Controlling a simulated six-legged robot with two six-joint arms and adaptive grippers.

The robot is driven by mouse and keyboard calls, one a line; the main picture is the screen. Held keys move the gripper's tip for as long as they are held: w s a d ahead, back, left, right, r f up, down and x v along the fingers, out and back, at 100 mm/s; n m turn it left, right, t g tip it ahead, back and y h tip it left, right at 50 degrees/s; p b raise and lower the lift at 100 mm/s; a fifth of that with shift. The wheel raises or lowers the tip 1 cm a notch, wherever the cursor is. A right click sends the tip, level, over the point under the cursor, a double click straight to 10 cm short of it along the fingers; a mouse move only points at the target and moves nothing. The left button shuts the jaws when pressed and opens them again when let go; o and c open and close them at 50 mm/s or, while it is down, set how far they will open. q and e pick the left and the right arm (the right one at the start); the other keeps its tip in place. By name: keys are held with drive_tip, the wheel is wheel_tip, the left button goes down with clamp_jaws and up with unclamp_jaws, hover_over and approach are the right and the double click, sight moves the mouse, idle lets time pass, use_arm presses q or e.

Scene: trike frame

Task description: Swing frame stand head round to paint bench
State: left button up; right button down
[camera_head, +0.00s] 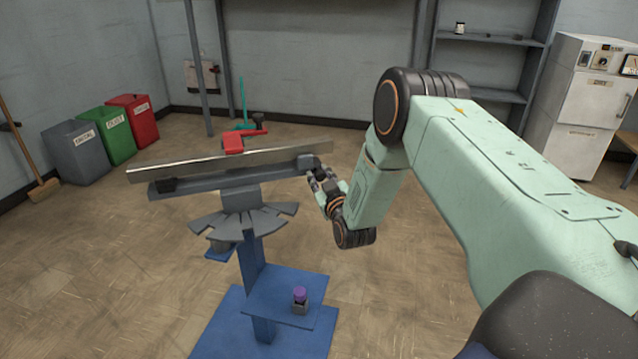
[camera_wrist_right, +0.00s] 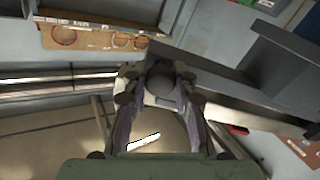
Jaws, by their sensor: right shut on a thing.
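The frame stand (camera_head: 256,287) is a blue post on a blue base. Its grey head (camera_head: 230,183) is a long beam above a fan-shaped notched plate (camera_head: 243,219). A long bare metal bar (camera_head: 190,169) lies along the head under a red clamp (camera_head: 234,143). My right gripper (camera_head: 318,174) is at the right end of the head, shut on a dark round knob. In the right wrist view the knob (camera_wrist_right: 160,78) sits between the two fingers. The fingers partly hide it in the head view. My left gripper is out of view. I cannot identify a paint bench.
A small purple-capped bottle (camera_head: 300,298) stands on the stand's blue shelf (camera_head: 283,288). Grey, green (camera_head: 107,133) and red bins and a broom (camera_head: 27,150) are at the left. A white cabinet (camera_head: 588,107) is at the right. Floor around the stand is mostly open.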

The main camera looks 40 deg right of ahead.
sight(318, 163)
drive_tip(key=shift+w+d+n+t+y+b, duration=0.2)
drive_tip(key=shift+w+d+n+y+b, duration=0.35)
drive_tip(key=shift+w+y, duration=0.4)
drive_tip(key=shift+w+d+n+t+y+b, duration=0.2)
drive_tip(key=shift+w+d+n+y+b, duration=0.15)
drive_tip(key=shift+w+d+n+y, duration=0.45)
drive_tip(key=shift+w+a+r+y, duration=0.15)
drive_tip(key=shift+w+a+y, duration=0.05)
drive_tip(key=shift+w+y, duration=0.1)
drive_tip(key=shift+r, duration=0.15)
drive_tip(key=c, duration=1.4)
unclamp_jaws()
drive_tip(key=shift+w, duration=0.1)
drive_tip(key=o, duration=0.3)
drive_tip(key=shift+f, duration=0.25)
drive_tip(key=shift+o, duration=0.2)
